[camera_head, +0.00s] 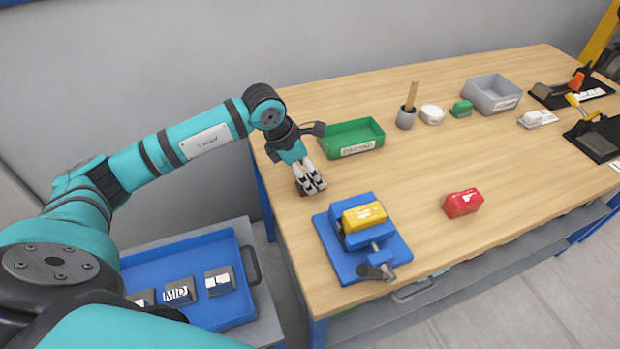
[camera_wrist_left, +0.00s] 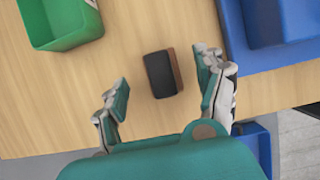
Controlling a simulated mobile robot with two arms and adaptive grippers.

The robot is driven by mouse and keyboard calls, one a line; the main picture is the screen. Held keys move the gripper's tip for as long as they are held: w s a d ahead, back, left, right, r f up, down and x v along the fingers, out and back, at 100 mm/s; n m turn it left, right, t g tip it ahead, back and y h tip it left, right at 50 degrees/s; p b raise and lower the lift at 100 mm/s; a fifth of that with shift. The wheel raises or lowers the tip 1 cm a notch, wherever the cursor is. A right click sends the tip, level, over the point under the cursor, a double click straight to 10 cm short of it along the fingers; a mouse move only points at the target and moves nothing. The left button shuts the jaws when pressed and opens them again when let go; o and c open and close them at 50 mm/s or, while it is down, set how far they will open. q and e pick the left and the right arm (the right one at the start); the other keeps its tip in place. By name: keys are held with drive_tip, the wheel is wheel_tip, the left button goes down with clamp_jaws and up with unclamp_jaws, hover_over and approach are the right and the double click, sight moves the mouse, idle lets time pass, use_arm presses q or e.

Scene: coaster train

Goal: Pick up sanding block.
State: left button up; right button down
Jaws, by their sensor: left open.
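The sanding block is a small dark block with a brown side (camera_wrist_left: 163,74); it lies on the wooden table. In the left wrist view it sits between and just ahead of the spread fingertips, touching neither. My left gripper (camera_head: 312,187) is open and empty, pointing down over the table's left part. In the head view its fingers mostly hide the block. It also shows in the left wrist view (camera_wrist_left: 164,72), one finger on each side of the block. My right gripper is not in view.
A green bin (camera_head: 352,139) stands behind the gripper and a blue vise holding a yellow block (camera_head: 364,216) in front. A red block (camera_head: 462,203) lies to the right. A blue tray (camera_head: 240,270) with dark labelled blocks is below left. The table's middle is clear.

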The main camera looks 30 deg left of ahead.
use_arm(q)
drive_tip(key=shift+x, duration=1.45)
drive_tip(key=c, duration=1.3)
